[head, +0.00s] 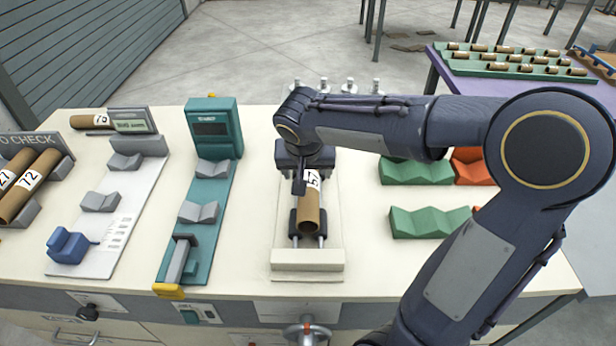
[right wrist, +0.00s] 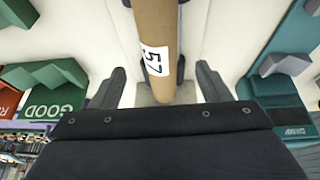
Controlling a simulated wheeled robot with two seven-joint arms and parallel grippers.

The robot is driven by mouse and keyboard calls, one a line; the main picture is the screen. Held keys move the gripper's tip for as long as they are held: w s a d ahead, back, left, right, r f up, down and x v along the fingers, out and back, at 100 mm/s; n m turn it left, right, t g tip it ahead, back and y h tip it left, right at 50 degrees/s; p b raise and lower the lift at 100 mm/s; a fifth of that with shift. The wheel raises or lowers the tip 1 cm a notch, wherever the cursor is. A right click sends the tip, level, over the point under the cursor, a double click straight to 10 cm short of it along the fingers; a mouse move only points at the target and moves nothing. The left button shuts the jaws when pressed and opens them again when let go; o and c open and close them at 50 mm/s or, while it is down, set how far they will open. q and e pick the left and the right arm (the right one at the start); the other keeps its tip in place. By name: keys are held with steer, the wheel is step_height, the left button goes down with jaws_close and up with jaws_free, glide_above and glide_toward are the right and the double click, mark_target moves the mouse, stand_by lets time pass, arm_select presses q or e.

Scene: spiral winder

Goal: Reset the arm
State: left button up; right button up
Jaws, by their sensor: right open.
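My right gripper (head: 302,182) is above the far part of the white-based fixture in the middle of the table. In the right wrist view its two fingers (right wrist: 160,88) are spread apart, one on each side of a brown cardboard tube (right wrist: 155,25) labelled 57. The fingers do not appear to touch the tube. The tube (head: 309,212) rests lengthwise on the dark supports of the fixture (head: 307,266); its far end is hidden under my right arm. My left gripper is not in view.
A teal gauge (head: 212,115) and a grey gauge (head: 130,122) stand to the left. Further left are labelled tubes (head: 30,187) at a check rack. Green cradles (head: 430,222) and an orange one (head: 470,165) lie right. A purple table (head: 520,90) with several tubes stands behind.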

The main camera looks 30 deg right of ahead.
steer(key=shift+v, duration=0.75)
